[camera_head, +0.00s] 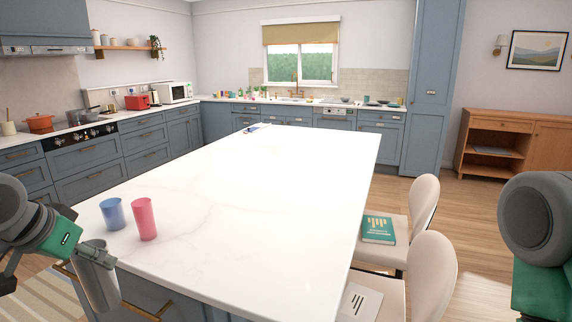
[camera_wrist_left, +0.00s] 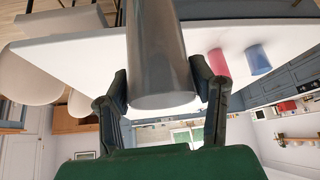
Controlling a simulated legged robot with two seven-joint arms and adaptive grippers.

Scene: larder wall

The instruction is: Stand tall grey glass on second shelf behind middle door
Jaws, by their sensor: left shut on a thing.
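The tall grey glass (camera_head: 98,278) is at the lower left of the head view, off the near left edge of the island. My left gripper (camera_head: 82,246) is shut on it. In the left wrist view the grey glass (camera_wrist_left: 158,45) sits between the two dark fingers of my left gripper (camera_wrist_left: 160,88), its end towards the camera. My right gripper is out of view; only part of my right arm shows at the right edge of the head view. I cannot tell which cupboard holds the middle door, and no shelf behind a door shows.
A blue cup (camera_head: 112,214) and a pink cup (camera_head: 144,219) stand on the white island (camera_head: 255,200) near the held glass. Two chairs, one bearing a green book (camera_head: 378,229), stand along its right side. Blue cabinets (camera_head: 88,160) line the back and left walls.

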